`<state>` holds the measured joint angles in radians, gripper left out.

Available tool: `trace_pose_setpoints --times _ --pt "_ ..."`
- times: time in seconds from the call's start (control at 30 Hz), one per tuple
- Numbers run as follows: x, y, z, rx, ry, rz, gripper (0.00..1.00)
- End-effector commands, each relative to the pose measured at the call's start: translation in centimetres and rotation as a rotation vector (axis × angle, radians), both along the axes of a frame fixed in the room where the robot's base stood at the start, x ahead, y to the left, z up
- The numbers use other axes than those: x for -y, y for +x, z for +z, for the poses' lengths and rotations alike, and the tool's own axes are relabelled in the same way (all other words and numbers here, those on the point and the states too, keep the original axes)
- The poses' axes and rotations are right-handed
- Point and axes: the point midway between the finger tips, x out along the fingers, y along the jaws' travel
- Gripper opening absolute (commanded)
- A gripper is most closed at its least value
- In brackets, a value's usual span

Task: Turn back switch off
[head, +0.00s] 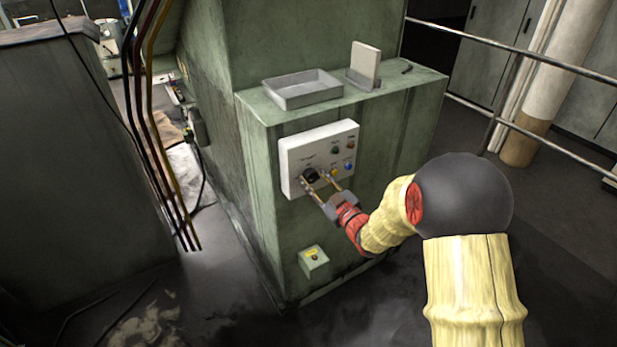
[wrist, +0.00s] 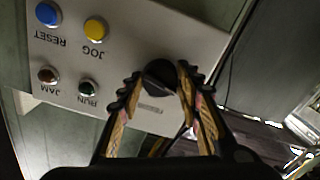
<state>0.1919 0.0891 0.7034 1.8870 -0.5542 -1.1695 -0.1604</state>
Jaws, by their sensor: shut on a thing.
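A white control panel (head: 318,158) is mounted on the front of the green machine. A black rotary switch (head: 310,174) sits at its lower left. My gripper (head: 319,182) reaches it from the lower right, with its two fingers on either side of the knob. In the wrist view the black knob (wrist: 160,76) is between the fingertips (wrist: 160,82), and my gripper is shut on it. The knob's pointer is partly hidden, so its setting cannot be read.
The panel also carries a blue RESET button (wrist: 47,13), a yellow JOG button (wrist: 96,29), a JAM lamp (wrist: 48,75) and a RUN lamp (wrist: 88,88). A grey tray (head: 302,90) lies on the ledge. A railing (head: 560,65) runs at right.

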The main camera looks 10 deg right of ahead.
Motion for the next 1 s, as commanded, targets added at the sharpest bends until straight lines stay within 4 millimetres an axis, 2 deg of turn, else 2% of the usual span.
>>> trace_pose_setpoints --times 0.5,0.8,0.83,1.0 --pt "-0.06 -0.01 -0.14 0.081 -0.242 0.001 0.0" --pt "-0.05 -0.01 -0.03 0.084 -0.261 0.001 0.0" --pt "-0.05 -0.01 -0.03 0.084 -0.261 0.001 0.36" --pt "-0.04 0.0 -0.03 0.084 -0.26 0.001 0.45"
